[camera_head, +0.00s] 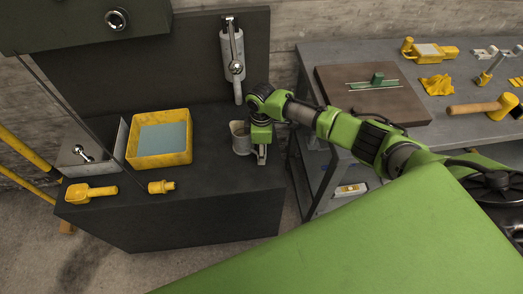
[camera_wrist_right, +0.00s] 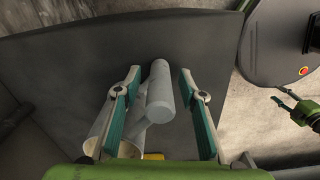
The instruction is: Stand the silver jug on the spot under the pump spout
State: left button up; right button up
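The silver jug (camera_head: 240,140) stands upright on the dark counter, in front of and below the pump spout (camera_head: 238,94) in the head view. My right gripper (camera_head: 262,153) is at the jug's right side, pointing down. In the right wrist view the gripper (camera_wrist_right: 160,92) is open, with a finger on each side of the jug's grey, bar-like handle (camera_wrist_right: 160,98) and gaps visible. The jug's open mouth (camera_wrist_right: 103,138) is partly hidden behind the left finger. The spot under the spout cannot be made out. My left gripper (camera_wrist_right: 287,100) appears small and open in the wrist view.
A yellow tray (camera_head: 160,158) with a blue-grey inside stands left of the jug. A yellow scoop (camera_head: 91,193) and a yellow fitting (camera_head: 161,187) lie near the counter's front edge. A workbench (camera_head: 452,122) with tools is at the right. Counter in front of the jug is clear.

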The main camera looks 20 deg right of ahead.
notch_tip(320, 180, up, 12)
jog(key=s+a+f+m+t+y, duration=0.1)
jog(key=s+a+f, duration=0.2)
jog(key=s+a, duration=0.35)
jog(key=s+a+f+m+t+y, duration=0.1)
jog(key=s+a+f+m+y, duration=0.1)
jog(key=s+a+f, duration=0.4)
jog(key=s+d+r+m+t+h, duration=0.1)
jog(key=s+d+r+m, duration=0.3)
jog(key=s, duration=0.3)
jog(key=s+d+r+m+t+h, duration=0.1)
jog(key=s+d+m+h, duration=0.1)
jog(key=s+d+m, duration=0.35)
jog(key=s+f+n+g, duration=0.1)
jog(key=s+f, duration=0.1)
jog(key=f, duration=1.1)
jog(key=s+f+n+g, duration=0.1)
jog(key=s+f, duration=0.1)
jog(key=f, duration=1)
jog(key=s+d+f, duration=0.2)
jog(key=s+f, duration=0.6)
jog(key=s+d+f+g, duration=0.1)
jog(key=s+d+f, duration=0.1)
jog(key=s+f, duration=0.7)
jog(key=shift+s, duration=0.15)
